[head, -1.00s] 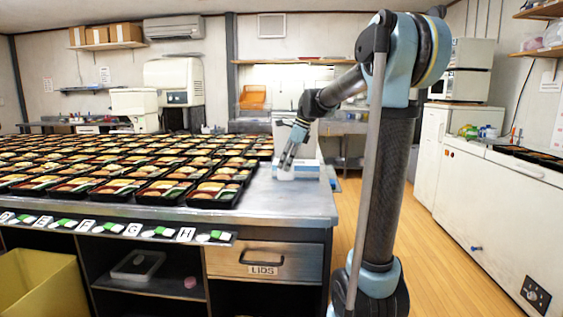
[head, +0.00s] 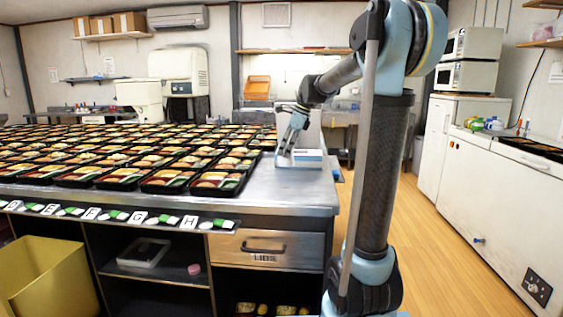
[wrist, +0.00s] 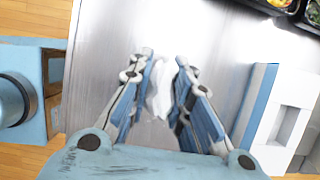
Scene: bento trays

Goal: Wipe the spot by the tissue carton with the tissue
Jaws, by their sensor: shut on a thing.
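My gripper (head: 284,154) is low over the right end of the steel counter, just left of the tissue carton (head: 309,155). In the wrist view my gripper (wrist: 165,60) points at the bare counter, shut on a crumpled white tissue (wrist: 159,92) between its fingers. The white and blue tissue carton (wrist: 283,122) stands to the right of the fingers there, apart from them. I cannot make out the spot in either view. I cannot tell whether the tissue touches the counter.
Rows of filled bento trays (head: 160,180) cover the counter to the left. The steel counter (head: 285,190) is bare in front of the carton. A LIDS drawer (head: 300,249) is below, and a yellow bin (head: 45,280) stands at the lower left.

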